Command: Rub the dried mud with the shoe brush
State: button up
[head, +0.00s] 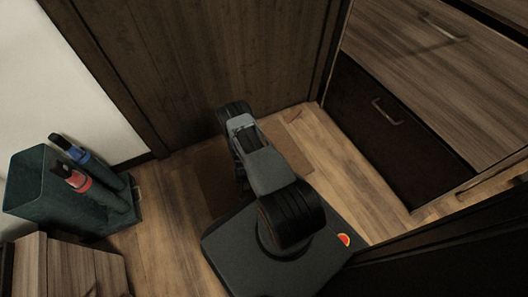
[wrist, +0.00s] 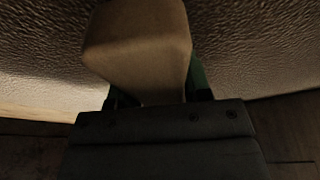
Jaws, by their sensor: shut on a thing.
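My gripper (wrist: 152,88) is shut on a tan, block-shaped thing, which I take to be the shoe brush (wrist: 138,40). In the wrist view the brush stretches away from the jaws over a rough, brown, ribbed surface. I cannot tell whether the brush touches that surface, and its bristles are not visible. In the head view my arm reaches down over a brown mat (head: 213,183) on the floor, and it hides the gripper and the brush. I cannot pick out the dried mud in either view.
A dark wooden door (head: 200,70) stands behind the mat. A dark green bin (head: 40,190) with red-topped and blue-topped things is at the left. A drawer cabinet (head: 385,130) is at the right. Bare wooden floor (head: 345,170) lies between the mat and the cabinet.

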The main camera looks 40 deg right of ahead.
jog(key=shift+r+p, duration=2.65)
jog(key=shift+r, duration=1.4)
jog(key=s, duration=0.1)
jog(key=s+a, duration=0.1)
jog(key=s, duration=0.1)
jog(key=shift+a+f+n, duration=0.1)
jog(key=shift+f+n, duration=0.05)
jog(key=shift+n, duration=0.25)
jog(key=w+a+r+n+p, duration=0.2)
jog(key=r+p, duration=1)
jog(key=r, duration=0.9)
jog(key=w+a+r+n+y+p, duration=0.1)
jog(key=w+a+r+n+p, duration=0.1)
jog(key=r+p, duration=1)
jog(key=w+a+r+n+p, duration=0.2)
jog(key=r+p, duration=1)
jog(key=r, duration=2)
jog(key=shift+a+t+y, duration=0.4)
jog(key=shift+a, duration=0.85)
jog(key=shift+s, duration=0.1)
